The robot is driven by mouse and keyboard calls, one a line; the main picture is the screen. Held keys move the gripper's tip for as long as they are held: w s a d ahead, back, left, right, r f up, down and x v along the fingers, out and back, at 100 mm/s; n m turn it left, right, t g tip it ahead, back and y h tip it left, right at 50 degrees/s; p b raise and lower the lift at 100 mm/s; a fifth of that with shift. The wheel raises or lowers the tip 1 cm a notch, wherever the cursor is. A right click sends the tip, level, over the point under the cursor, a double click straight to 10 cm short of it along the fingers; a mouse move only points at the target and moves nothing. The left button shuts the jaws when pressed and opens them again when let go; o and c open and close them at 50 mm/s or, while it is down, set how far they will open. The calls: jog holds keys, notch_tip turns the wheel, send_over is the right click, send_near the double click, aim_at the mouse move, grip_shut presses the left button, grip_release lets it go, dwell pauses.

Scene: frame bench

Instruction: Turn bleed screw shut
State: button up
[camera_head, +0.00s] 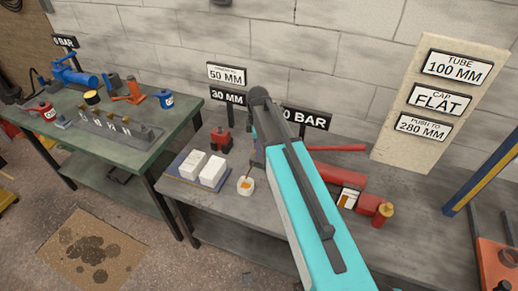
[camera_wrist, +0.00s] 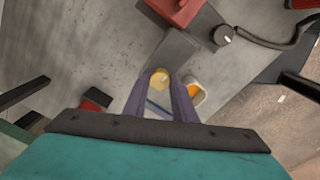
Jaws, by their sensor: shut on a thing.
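In the wrist view my gripper (camera_wrist: 160,88) has its two purple fingers closed on either side of a small round brass-coloured head, which I take as the bleed screw (camera_wrist: 159,77). Its shank and what lies under it are hidden, so I cannot tell how far it is turned in. In the head view my teal arm hides the screw and most of my gripper; only a bit of a purple finger (camera_head: 258,155) shows. A red pump body (camera_head: 345,180) with a red lever (camera_head: 338,148) and a brass end piece (camera_head: 386,212) lies right of my arm.
A white cup with orange contents (camera_head: 245,186) stands close beside my gripper; it also shows in the wrist view (camera_wrist: 195,92). White blocks (camera_head: 212,172) and a red unit (camera_head: 221,139) stand left. Sign plates (camera_head: 306,117) stand behind. A green bench (camera_head: 80,145) is further left.

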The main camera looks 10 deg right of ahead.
jog(key=shift+s+f+m, duration=0.1)
jog(key=shift+s+m, duration=0.05)
jog(key=shift+m, duration=0.25)
jog(key=shift+m+b, duration=0.5)
jog(key=shift+m, duration=0.7)
jog(key=m+b, duration=0.1)
jog(key=m, duration=0.7)
jog(key=shift+m, duration=0.4)
jog(key=shift+m+b, duration=0.45)
jog(key=shift+m, duration=1.55)
jog(key=o, duration=1)
jog(key=shift+o, duration=0.2)
